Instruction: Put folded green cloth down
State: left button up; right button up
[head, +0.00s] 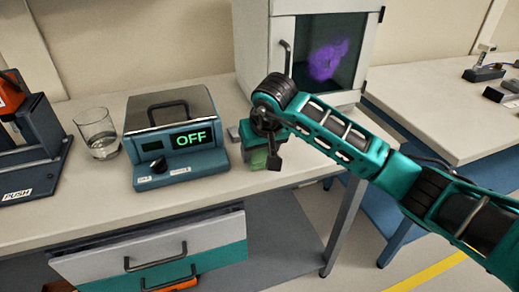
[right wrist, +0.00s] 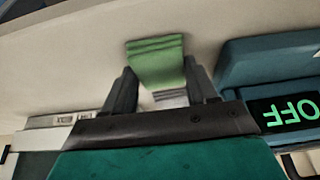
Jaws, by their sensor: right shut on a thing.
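The folded green cloth (head: 257,159) is at the front right of the bench, just right of the blue device with the OFF display. My right gripper (head: 270,158) is over it, pointing down. In the right wrist view the green cloth (right wrist: 156,62) shows as a layered green strip between the two dark fingers of my right gripper (right wrist: 161,90), which is shut on it. The arm hides part of the cloth in the head view. I cannot tell whether the cloth touches the bench top. My left gripper is not in view.
The OFF device (head: 178,140) stands close on the left, with a glass beaker (head: 97,133) beyond it. A cabinet with a glass door (head: 329,55) stands behind. A drawer (head: 150,250) is below the bench front. Another table (head: 430,95) is at right, across a gap.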

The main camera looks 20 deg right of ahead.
jog(key=shift+f, duration=0.15)
jog(key=o, duration=0.9)
jog(key=shift+o, duration=0.2)
